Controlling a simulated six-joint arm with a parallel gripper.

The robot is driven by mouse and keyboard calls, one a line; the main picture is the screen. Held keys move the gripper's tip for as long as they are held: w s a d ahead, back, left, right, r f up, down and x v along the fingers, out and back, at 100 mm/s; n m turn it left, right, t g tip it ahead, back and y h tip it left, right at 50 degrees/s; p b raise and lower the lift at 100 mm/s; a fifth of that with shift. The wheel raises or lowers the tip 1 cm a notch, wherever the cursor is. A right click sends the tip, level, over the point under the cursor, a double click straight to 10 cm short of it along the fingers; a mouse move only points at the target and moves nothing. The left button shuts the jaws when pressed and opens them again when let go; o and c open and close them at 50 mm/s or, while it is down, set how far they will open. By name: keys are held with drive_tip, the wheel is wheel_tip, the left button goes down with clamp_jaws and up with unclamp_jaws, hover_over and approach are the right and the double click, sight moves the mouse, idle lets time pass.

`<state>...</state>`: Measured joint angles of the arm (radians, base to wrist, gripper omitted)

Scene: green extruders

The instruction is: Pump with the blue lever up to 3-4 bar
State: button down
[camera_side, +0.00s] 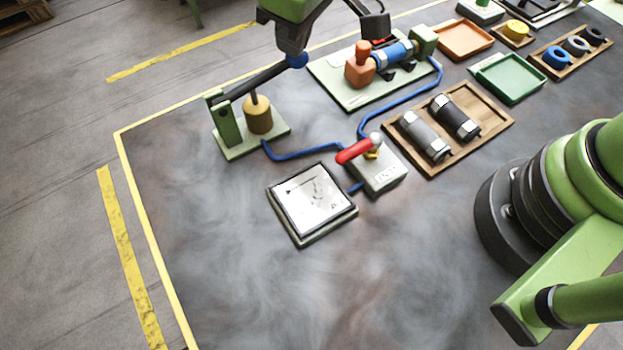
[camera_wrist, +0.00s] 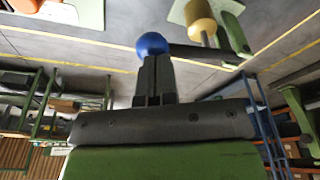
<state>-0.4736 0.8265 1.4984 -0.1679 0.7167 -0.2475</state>
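The pump lever is a dark bar (camera_side: 252,83) with a blue ball knob (camera_side: 297,60) at its raised right end, hinged on a green post (camera_side: 226,121) above a yellow cylinder (camera_side: 258,115). In the wrist view the blue knob (camera_wrist: 152,44) is at the fingertips, with the bar (camera_wrist: 205,53) running right. My gripper (camera_side: 293,53) is at the knob; its fingers look closed together, with the knob at their tips rather than clearly between them. Contact looks likely but cannot be confirmed. A square gauge panel (camera_side: 313,200) lies in front of the pump; its reading is too small to tell.
A red-handled valve (camera_side: 354,151) on a grey block stands right of the gauge, joined by blue hoses (camera_side: 300,153). Behind it is a green plate (camera_side: 352,97) with a blue cylinder (camera_side: 393,54). A wooden tray (camera_side: 486,134) holds dark fittings. The front table area is clear.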

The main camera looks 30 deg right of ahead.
sight(294, 61)
wheel_tip(294, 61, down, 4)
drive_tip(key=shift+r, duration=3.15)
drive_tip(key=shift+f, duration=0.1)
idle(1.2)
drive_tip(key=shift+r, duration=2.6)
